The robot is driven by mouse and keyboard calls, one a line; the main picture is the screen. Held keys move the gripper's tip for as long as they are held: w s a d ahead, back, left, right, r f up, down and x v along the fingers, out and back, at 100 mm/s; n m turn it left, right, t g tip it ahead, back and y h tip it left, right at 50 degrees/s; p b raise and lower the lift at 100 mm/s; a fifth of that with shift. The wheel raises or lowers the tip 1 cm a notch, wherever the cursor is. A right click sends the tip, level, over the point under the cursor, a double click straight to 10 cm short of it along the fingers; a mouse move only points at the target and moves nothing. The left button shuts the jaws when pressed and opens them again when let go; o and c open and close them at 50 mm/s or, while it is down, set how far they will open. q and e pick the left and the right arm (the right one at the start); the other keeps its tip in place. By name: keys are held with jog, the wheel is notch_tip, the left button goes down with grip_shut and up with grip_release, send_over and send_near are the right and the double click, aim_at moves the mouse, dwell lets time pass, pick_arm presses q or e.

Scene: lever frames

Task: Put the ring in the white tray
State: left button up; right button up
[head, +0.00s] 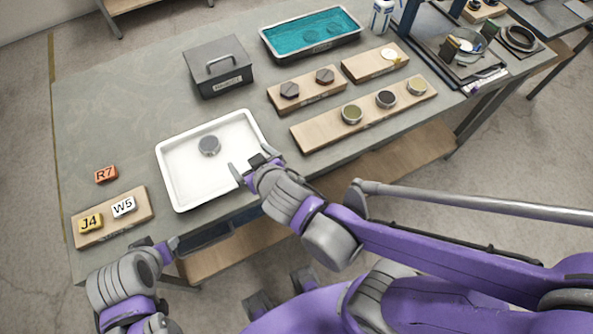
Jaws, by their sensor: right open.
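The white tray (178,190) lies on the grey table near its front edge. A small round grey metal piece (208,146), which looks like the ring, lies inside it, in the upper middle; I cannot make out a hole. My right gripper (249,168) is open and empty at the tray's right side, to the lower right of the grey piece and apart from it. My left gripper (167,247) is at the front table edge, below the tray; its jaw state is unclear.
A long board (318,131) holds several round metal pieces. A board with two dark hex pieces (307,100), a lidded grey box (217,67) and a teal-lined tray (310,52) stand behind. Tags lie at left, some on a board (138,213). A dark coil (520,38) lies far right.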

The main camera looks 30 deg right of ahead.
jog(key=s+d+g, duration=0.1)
jog(key=d, duration=0.1)
jog(key=s+d+f+m+g+h, duration=0.1)
jog(key=s+d, duration=0.1)
jog(key=d, duration=0.1)
jog(key=s+d+g, duration=0.1)
jog(key=d, duration=0.1)
jog(key=shift+s+d+f+h, duration=0.15)
jog(key=shift+s+d+h, duration=0.15)
jog(key=shift+s+d, duration=0.05)
jog(key=s+d+g, duration=0.2)
jog(key=s, duration=0.3)
jog(key=shift+s+d+m, duration=0.15)
jog(key=shift+s+m, duration=0.15)
